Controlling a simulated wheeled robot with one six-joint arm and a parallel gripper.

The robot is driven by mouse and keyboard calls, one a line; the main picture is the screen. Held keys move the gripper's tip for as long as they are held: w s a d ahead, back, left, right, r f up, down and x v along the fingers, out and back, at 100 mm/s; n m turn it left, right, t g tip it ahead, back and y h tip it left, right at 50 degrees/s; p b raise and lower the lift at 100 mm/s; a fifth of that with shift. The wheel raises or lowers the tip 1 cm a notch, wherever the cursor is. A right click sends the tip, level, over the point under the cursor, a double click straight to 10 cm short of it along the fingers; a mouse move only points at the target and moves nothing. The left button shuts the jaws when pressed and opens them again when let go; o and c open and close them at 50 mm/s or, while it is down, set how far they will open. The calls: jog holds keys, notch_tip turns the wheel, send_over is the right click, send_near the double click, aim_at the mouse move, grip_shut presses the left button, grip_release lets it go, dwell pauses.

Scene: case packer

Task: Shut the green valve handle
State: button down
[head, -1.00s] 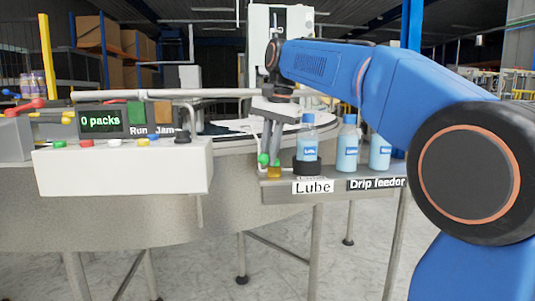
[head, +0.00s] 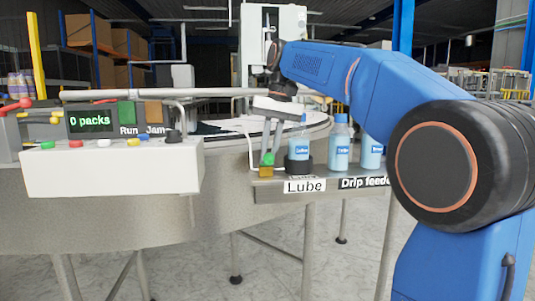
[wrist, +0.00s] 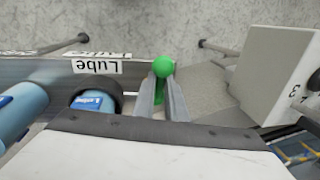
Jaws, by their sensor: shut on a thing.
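The green valve handle (head: 268,158) has a round green knob (wrist: 163,67) at its end. It sits just above a small brass-coloured valve body (head: 265,171) at the left end of the Lube shelf. My gripper (head: 270,151) reaches down to it from above. In the wrist view, my gripper's two fingers (wrist: 161,92) lie on either side of the green handle, shut on it, with the knob showing past their tips. The fingers hide part of the handle in the head view.
Blue bottles (head: 340,145) stand on the shelf right of the valve, one in a dark holder (wrist: 97,98) close to my fingers. The white control box (head: 113,170) with coloured buttons is to the left. A rail (head: 160,93) runs behind. The display reads "0 packs".

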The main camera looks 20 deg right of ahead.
dwell(0.3)
jog(key=c, duration=1.8)
grip_release()
jog(key=shift+s, duration=0.1)
jog(key=shift+r, duration=0.15)
